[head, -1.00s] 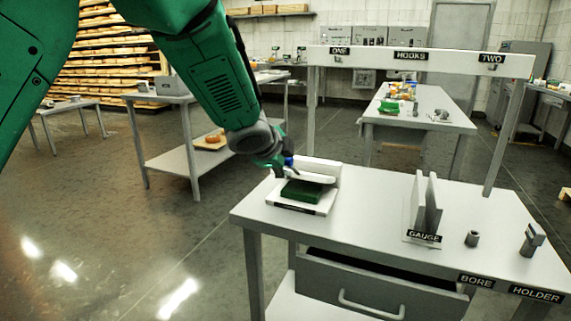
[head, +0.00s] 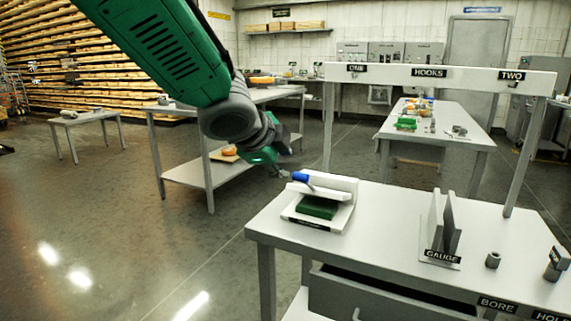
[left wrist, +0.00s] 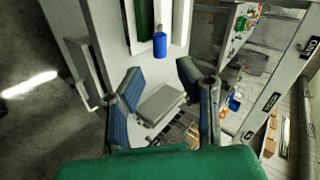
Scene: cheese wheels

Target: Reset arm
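My left gripper (head: 283,160) hangs in the air just left of the white press-like device (head: 345,187) on the near table. In the left wrist view its two blue-padded fingers (left wrist: 160,88) are spread apart with nothing held between them. The device has a blue handle tip (head: 300,177), which also shows beyond the fingers in the left wrist view (left wrist: 160,45), apart from them. A green block (head: 318,207) lies on the device's base, under its white upper part. My right gripper is in neither view.
The near table (head: 390,205) also carries the gauge plates (head: 443,225), a small grey bore piece (head: 493,260) and a holder at the right edge. Its drawer (head: 380,300) is partly open. A hook frame (head: 440,77) stands behind. Open floor (head: 150,200) lies left.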

